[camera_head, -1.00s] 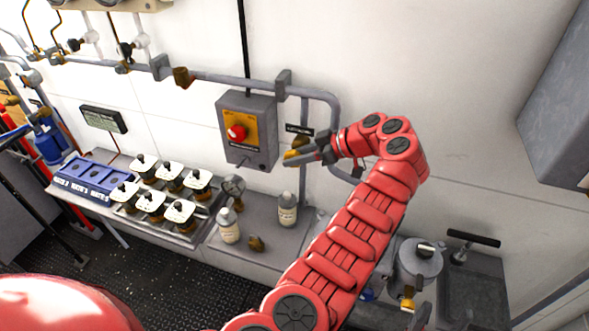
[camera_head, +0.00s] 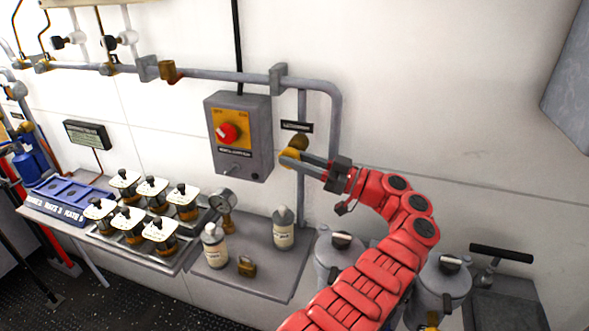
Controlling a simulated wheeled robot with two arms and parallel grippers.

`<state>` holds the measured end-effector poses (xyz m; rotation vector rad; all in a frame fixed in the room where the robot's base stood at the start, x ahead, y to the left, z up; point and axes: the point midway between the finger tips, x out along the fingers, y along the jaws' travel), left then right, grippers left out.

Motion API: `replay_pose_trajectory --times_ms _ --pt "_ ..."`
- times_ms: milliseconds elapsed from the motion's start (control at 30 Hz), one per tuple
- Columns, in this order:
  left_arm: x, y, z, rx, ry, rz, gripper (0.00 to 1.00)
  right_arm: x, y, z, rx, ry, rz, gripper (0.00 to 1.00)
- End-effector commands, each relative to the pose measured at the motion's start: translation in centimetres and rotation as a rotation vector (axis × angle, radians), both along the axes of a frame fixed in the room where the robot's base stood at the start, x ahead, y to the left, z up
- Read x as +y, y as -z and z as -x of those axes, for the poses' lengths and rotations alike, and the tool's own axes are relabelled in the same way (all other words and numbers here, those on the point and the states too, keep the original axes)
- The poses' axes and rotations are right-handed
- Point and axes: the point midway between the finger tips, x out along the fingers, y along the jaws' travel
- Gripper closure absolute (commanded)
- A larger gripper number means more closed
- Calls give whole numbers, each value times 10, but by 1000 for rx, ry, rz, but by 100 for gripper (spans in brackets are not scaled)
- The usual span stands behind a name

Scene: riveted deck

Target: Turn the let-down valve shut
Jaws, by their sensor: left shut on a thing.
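The let-down valve is a small brass fitting (camera_head: 299,141) with a yellow handle (camera_head: 289,158), on a thin vertical pipe on the white wall. A dark label plate (camera_head: 297,126) sits just above it; its text is too small to read. My left gripper (camera_head: 298,161) reaches in from the right on its red arm. Its grey fingers are shut on the yellow handle and partly hide it. How far the valve is turned I cannot tell. My right gripper is not in view.
A grey box with a red knob (camera_head: 228,133) is left of the valve. A grey shelf (camera_head: 262,283) below bears two bottles, a gauge (camera_head: 222,202) and a padlock (camera_head: 247,266). Grey canisters (camera_head: 445,283) stand lower right.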

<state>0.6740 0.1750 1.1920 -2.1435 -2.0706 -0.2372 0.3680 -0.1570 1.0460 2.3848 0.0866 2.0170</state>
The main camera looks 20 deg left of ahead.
Motion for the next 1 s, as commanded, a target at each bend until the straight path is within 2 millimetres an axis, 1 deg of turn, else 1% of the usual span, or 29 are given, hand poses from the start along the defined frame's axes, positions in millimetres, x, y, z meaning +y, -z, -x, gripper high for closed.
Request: replay_pose_trajectory --times_ms 33,200,667,700,833,1000 --pt "0 4 0 0 -1 -14 100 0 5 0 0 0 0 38" --pt "0 2 0 0 -2 -47 100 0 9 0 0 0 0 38" --pt "1 1 0 1 -3 -56 100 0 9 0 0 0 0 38" --pt "1 1 0 1 -3 -56 60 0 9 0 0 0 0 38" --pt "1 1 0 0 -1 -56 38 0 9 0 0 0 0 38" --pt "0 1 0 -1 -1 -56 38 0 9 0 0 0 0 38"
